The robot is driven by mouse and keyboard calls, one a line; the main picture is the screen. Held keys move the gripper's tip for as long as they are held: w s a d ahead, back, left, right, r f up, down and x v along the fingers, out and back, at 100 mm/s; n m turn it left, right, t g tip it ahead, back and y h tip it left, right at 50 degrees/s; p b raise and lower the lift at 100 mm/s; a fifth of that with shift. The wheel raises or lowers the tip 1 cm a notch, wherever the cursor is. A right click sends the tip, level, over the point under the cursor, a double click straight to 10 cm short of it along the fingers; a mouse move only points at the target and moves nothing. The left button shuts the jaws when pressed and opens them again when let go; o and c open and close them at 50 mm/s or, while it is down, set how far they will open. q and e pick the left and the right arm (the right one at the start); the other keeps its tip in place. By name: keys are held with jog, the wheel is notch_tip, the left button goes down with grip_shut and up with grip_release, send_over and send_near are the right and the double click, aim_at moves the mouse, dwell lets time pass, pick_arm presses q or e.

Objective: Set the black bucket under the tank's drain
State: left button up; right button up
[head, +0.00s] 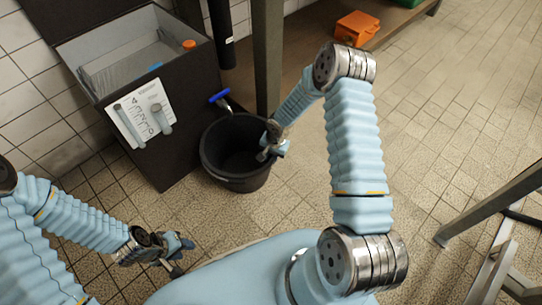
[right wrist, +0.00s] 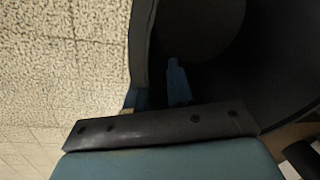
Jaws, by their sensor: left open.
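The black bucket (head: 222,177) stands upright on the tiled floor, at the right side of the dark tank (head: 168,165). The tank's drain has a blue handle (head: 219,96) and shows just behind the bucket's back rim; I cannot tell how far the bucket reaches under it. My right gripper (head: 272,149) is at the bucket's right rim. In the right wrist view, its blue fingers (right wrist: 176,82) are on either side of the bucket's wall (right wrist: 143,45), shut on it. My left gripper (head: 184,256) is open and empty above the floor at lower left.
A dark post (head: 267,60) stands just behind the bucket. An orange box (head: 357,28) sits on a low shelf at the back. A sheet with drawings (head: 141,112) is on the tank's front. A metal frame (head: 490,205) stands at right. Floor between is clear.

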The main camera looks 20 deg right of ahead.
jog(key=shift+o, duration=0.8)
jog(key=shift+r+p, duration=0.25)
jog(key=shift+p, duration=0.05)
notch_tip(320, 180, up, 11)
jog(key=s+d+p, duration=0.1)
jog(key=s+a+f+n+y, duration=0.1)
jog(key=s+a+f+n, duration=0.2)
jog(key=s+a, duration=0.3)
jog(key=s+a+f+n+y, duration=0.1)
jog(key=s+a+f+n, duration=0.3)
jog(key=s, duration=0.9)
jog(key=a, duration=0.3)
jog(key=shift+s+a+n, duration=0.15)
jog(key=shift+s+n, duration=0.15)
jog(key=shift+r+y, duration=0.1)
jog(key=shift+y, duration=0.2)
